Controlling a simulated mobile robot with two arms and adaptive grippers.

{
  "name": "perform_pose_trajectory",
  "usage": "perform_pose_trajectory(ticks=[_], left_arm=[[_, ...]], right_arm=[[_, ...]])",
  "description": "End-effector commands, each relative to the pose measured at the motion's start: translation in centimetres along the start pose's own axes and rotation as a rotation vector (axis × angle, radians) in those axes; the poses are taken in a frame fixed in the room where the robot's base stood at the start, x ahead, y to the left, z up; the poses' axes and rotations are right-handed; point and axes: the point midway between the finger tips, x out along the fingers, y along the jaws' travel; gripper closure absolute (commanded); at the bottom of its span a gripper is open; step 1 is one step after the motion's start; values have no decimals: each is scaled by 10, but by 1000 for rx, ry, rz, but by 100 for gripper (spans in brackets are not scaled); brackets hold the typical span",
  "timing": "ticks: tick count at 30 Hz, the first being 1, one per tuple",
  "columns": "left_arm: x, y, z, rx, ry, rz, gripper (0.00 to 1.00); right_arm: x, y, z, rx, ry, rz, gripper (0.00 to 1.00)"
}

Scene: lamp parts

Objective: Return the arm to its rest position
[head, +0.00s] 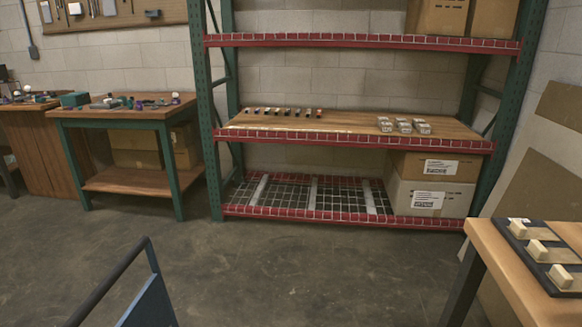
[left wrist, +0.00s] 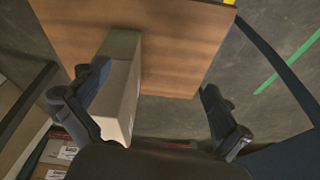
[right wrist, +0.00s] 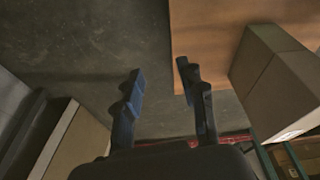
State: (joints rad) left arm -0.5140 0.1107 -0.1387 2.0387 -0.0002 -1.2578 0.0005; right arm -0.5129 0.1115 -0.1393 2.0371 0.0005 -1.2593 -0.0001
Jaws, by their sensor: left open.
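Neither of my arms shows in the head view. In the left wrist view my left gripper (left wrist: 156,80) has its dark fingers wide apart with nothing held between them. A cardboard box (left wrist: 122,75) on a wooden surface (left wrist: 180,40) lies beyond its left finger; I cannot tell whether they touch. In the right wrist view my right gripper (right wrist: 160,68) has its fingers apart, less widely, and empty. Small dark cylindrical parts (head: 282,112) stand in a row on the rack's middle shelf. Several pale small parts (head: 404,125) sit to their right.
A black tray (head: 510,238) with beige blocks lies on a wooden table (head: 490,250) at right. A blue cart-like frame (head: 150,305) stands at lower left. Benches (head: 125,113) hold small items at left. A box (right wrist: 275,80) shows in the right wrist view. The middle floor (head: 300,270) is clear.

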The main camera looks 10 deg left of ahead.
Motion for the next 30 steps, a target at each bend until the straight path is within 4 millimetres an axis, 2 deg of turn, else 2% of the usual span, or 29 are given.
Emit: perform_pose_trajectory(ticks=[2,8,16,22,27,30], left_arm=[[3,1,3,2,-11,2,0],[32,3,25,7,-44,6,0],[62,6,80,17,-89,12,0],[66,7,133,25,-122,15,0],[58,6,179,31,-147,17,0],[53,6,200,34,-157,18,0]], right_arm=[[3,0,2,-1,-10,-1,60],[31,-3,24,-6,-42,-6,60],[62,-6,80,-15,-87,-11,60],[66,-7,133,-24,-120,-15,60],[58,-6,179,-30,-145,-17,60],[53,-6,199,-33,-154,-18,60]])
